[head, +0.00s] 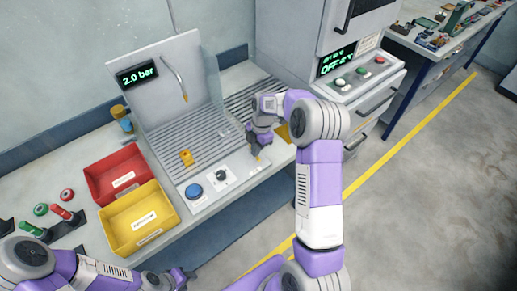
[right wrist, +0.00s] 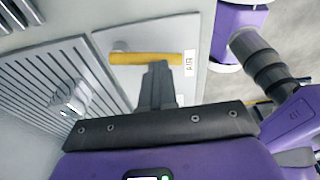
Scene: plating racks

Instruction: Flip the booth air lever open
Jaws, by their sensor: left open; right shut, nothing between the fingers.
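The booth air lever has a yellow handle (right wrist: 130,58) that lies crosswise in the right wrist view, on a pale panel beside an "AIR" label (right wrist: 189,63). My right gripper (right wrist: 158,68) is shut and empty, its fingertips right at the handle's edge; I cannot tell if they touch. In the head view my right gripper (head: 256,150) is over the right front of the booth panel and hides most of the lever. My left gripper (head: 182,277) is open and empty at the bottom, in front of the bench and far from the lever.
The booth (head: 165,90) has a slatted floor and a "2.0 bar" display (head: 137,75). On its front are a blue button (head: 194,191) and a black knob (head: 221,175). Red (head: 118,174) and yellow (head: 140,217) bins stand left. A cabinet (head: 285,45) stands behind right.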

